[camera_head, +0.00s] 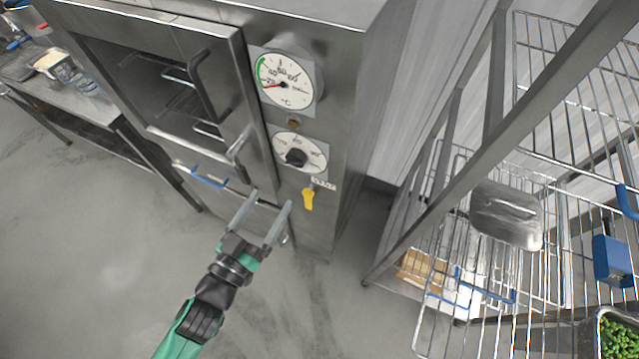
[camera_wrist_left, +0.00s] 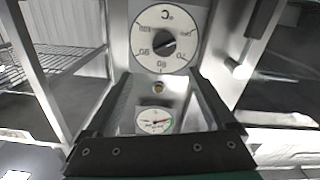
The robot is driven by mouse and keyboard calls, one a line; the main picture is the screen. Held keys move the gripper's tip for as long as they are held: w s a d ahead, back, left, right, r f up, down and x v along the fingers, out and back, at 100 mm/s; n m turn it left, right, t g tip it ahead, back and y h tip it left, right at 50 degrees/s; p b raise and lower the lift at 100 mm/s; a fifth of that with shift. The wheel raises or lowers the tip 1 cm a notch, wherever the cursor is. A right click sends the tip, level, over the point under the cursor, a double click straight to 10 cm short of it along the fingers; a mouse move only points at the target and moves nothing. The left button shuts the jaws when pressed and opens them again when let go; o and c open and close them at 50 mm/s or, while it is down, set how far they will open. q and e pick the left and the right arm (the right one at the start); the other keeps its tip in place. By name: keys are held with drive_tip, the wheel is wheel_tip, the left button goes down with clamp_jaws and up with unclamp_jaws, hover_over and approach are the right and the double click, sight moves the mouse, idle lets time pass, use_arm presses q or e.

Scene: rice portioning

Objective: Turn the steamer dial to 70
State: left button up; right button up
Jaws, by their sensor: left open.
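The steamer (camera_head: 345,110) stands upright at the centre of the head view. Its dial is a white numbered disc (camera_head: 316,150) with a black knob (camera_head: 296,157). In the left wrist view the black knob (camera_wrist_left: 165,42) sits at the middle of the disc, which appears upside down. A pale mark on the knob points towards the right side there; its exact setting is hard to read. My left gripper (camera_head: 270,199) is open and empty, in front of and below the dial, apart from the knob. My right gripper is not in view.
A round temperature gauge (camera_head: 285,79) with a red needle is above the dial. A wire rack (camera_head: 450,165) holding a metal container (camera_head: 507,212) is at the right.

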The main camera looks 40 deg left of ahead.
sight(293, 165)
use_arm(q)
drive_tip(key=x, duration=0.3)
drive_tip(key=p+x, duration=0.1)
drive_tip(key=x, duration=0.3)
drive_tip(key=p+x, duration=0.1)
drive_tip(key=x, duration=0.3)
drive_tip(key=shift+w+a+f, duration=0.15)
drive_tip(key=shift+a+f, duration=0.25)
drive_tip(key=c, duration=1.4)
drive_tip(key=shift+o, duration=0.2)
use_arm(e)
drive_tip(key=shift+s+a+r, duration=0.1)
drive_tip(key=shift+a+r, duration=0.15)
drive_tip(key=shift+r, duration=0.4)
use_arm(q)
drive_tip(key=shift+m+p, duration=0.3)
drive_tip(key=shift+m, duration=0.1)
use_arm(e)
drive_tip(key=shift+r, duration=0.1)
use_arm(q)
drive_tip(key=m+p, duration=0.1)
drive_tip(key=m, duration=0.4)
drive_tip(key=shift+d+p, duration=0.1)
drive_tip(key=shift+p, duration=0.2)
drive_tip(key=m+p, duration=0.1)
drive_tip(key=m, duration=0.4)
drive_tip(key=shift+m, duration=0.4)
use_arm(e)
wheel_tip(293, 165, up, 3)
